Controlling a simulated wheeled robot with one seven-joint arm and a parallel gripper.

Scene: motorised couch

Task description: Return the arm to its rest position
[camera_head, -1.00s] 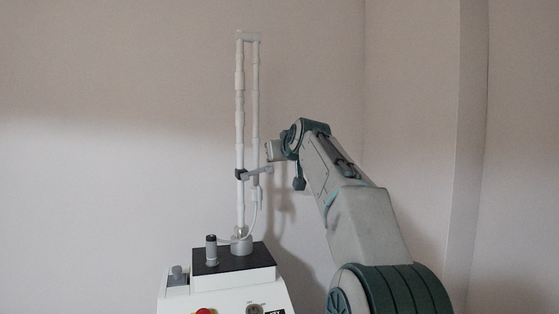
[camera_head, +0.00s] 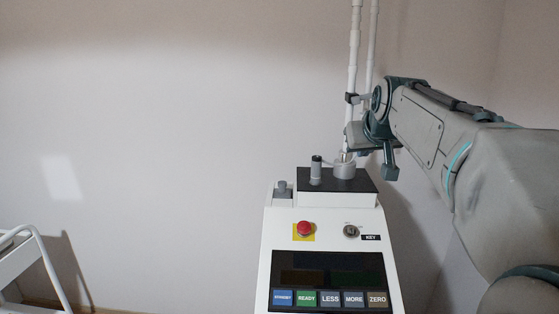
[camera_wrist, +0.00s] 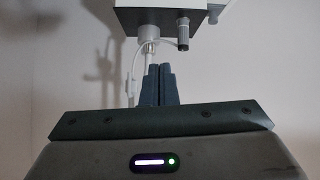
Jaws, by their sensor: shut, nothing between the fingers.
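My arm (camera_head: 432,120) reaches in from the right in the head view, its wrist beside the white pole (camera_head: 353,55). My gripper shows in the wrist view, its two dark fingers (camera_wrist: 159,70) together and empty. In the head view the fingers are not clear behind the wrist. In the wrist view the fingers point toward the pole's round base (camera_wrist: 149,31), which appears upside down. I cannot tell the gap between them.
A white console (camera_head: 330,230) stands below my wrist, with a red button (camera_head: 306,229), a key switch (camera_head: 351,231) and a row of labelled buttons. A white cart-like frame (camera_head: 40,250) is at the lower left. A plain wall fills the back.

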